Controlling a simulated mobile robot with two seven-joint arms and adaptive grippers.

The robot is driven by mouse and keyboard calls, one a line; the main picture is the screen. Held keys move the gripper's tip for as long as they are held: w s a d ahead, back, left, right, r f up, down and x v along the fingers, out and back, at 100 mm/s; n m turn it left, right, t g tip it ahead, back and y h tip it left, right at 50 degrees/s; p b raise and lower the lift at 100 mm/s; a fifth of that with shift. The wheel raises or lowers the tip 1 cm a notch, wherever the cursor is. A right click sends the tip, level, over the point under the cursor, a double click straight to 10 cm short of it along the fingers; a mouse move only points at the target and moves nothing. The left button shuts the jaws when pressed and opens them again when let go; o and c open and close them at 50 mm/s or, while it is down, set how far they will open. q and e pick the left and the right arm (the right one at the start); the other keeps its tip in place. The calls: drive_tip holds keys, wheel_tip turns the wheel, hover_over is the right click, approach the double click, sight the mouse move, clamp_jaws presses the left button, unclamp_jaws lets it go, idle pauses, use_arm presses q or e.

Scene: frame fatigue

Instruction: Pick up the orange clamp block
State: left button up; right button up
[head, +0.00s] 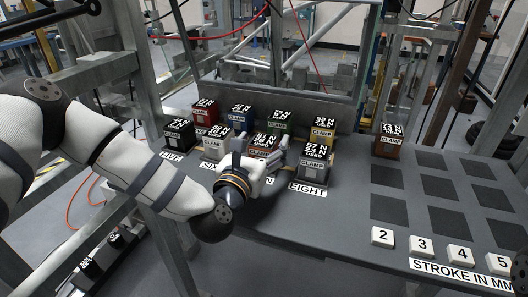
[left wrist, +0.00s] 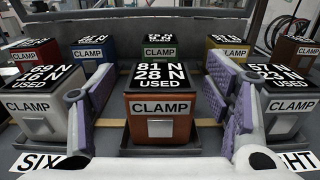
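The orange clamp block (head: 263,142) has a black top with white print and stands in the front row of clamp blocks. In the left wrist view the orange clamp block (left wrist: 160,120) is upright in the middle, its top reading 81 N, 28 N, USED. My left gripper (head: 261,155) is open, with one finger on each side of this block. The left wrist view shows the fingers of the left gripper (left wrist: 160,82) with gaps to the block's sides. Its base is partly hidden in the head view. My right gripper is not in view.
A white block (left wrist: 38,118) and a grey block (left wrist: 283,120) stand close on either side. Red (head: 205,115), blue (head: 238,123), green (head: 280,128) and yellow (left wrist: 227,48) blocks stand behind. A brown block (head: 387,149) stands apart at right, near empty dark pads (head: 389,210).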

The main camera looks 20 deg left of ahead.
use_arm(q)
drive_tip(key=c, duration=1.4)
drive_tip(key=shift+o, duration=0.2)
drive_tip(key=shift+r, duration=0.1)
